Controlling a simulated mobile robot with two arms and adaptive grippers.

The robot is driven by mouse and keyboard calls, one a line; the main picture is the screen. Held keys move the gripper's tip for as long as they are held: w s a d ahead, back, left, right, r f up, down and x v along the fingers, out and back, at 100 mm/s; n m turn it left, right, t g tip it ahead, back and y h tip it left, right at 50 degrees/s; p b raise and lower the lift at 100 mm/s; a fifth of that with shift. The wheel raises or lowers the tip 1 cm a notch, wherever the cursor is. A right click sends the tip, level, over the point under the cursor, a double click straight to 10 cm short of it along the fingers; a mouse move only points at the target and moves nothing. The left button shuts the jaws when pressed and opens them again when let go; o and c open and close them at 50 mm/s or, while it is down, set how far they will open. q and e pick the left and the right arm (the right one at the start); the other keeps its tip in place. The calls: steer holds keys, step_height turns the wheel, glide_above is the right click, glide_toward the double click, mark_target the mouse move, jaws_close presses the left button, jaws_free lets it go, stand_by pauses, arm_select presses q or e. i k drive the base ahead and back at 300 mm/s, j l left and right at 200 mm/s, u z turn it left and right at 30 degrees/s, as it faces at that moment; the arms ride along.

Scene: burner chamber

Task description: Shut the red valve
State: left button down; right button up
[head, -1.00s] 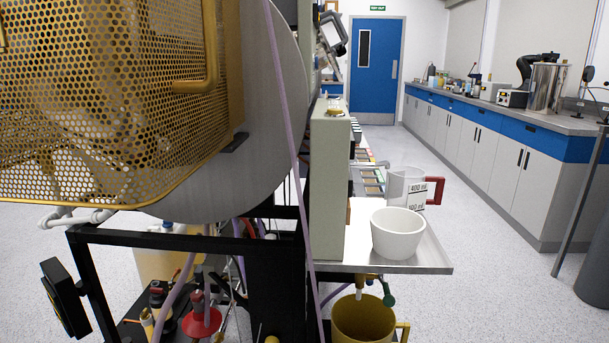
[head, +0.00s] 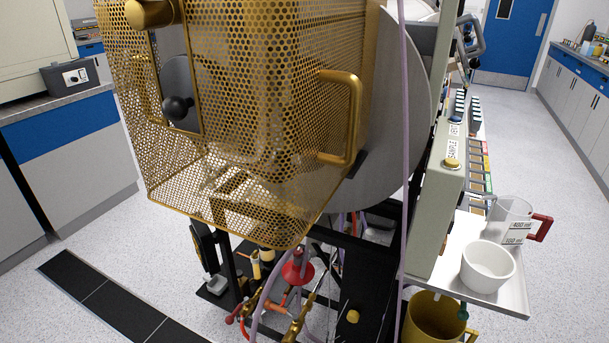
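Low on the black frame under the machine, a red flared piece with a grey-and-red stem (head: 297,270) stands among hoses and fittings. A small red-ended lever (head: 234,317) and an orange-red T-shaped handle (head: 275,303) sit below and left of it, by brass fittings (head: 297,325). I cannot tell for certain which of these is the red valve, nor whether it is open or closed. Hoses and the frame hide part of this area. Neither of my grippers is in view.
A brass mesh guard (head: 240,110) with a handle (head: 345,115) overhangs the fittings. A purple hose (head: 403,150) hangs beside the grey-green panel (head: 440,200). At right, a metal shelf (head: 515,300) holds a white bowl (head: 488,267) and a measuring jug (head: 512,220).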

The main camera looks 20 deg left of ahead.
mark_target(230, 318)
steer(key=u, duration=1.25)
